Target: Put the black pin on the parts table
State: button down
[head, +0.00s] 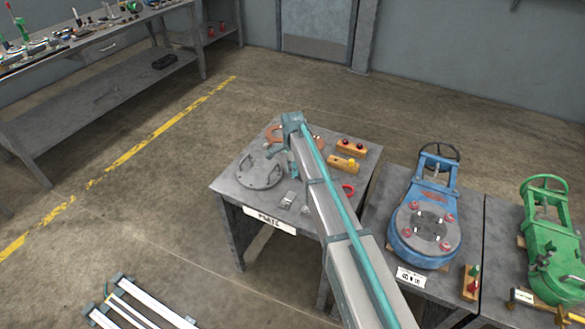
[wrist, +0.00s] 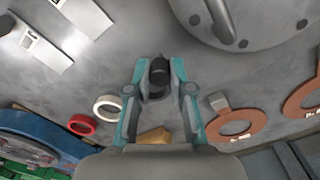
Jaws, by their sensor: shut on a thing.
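The black pin (wrist: 159,73) is between the fingertips of my gripper (wrist: 159,82) in the wrist view, and the gripper is shut on it. The pin is seen nearly end-on, over bare grey tabletop. Whether its lower end touches the top cannot be told. The parts table (head: 232,188) is the grey table with a white label at its front edge in the head view. My arm reaches over it, and the pin cannot be made out there.
A round grey cover with handles (head: 260,174), orange blocks (head: 343,163), a red ring (wrist: 82,125), a white ring (wrist: 108,107), copper rings (wrist: 235,123) and metal plates (wrist: 42,42) lie around. A blue valve (head: 428,225) stands right. Bare tabletop separates several parts.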

jog(key=shift+f, duration=0.1)
jog(key=c, duration=1.5)
grip_release()
jog(key=o, duration=0.5)
notch_tip(320, 180, up, 12)
jog(key=shift+r+b, duration=0.15)
jog(key=shift+b, duration=1.05)
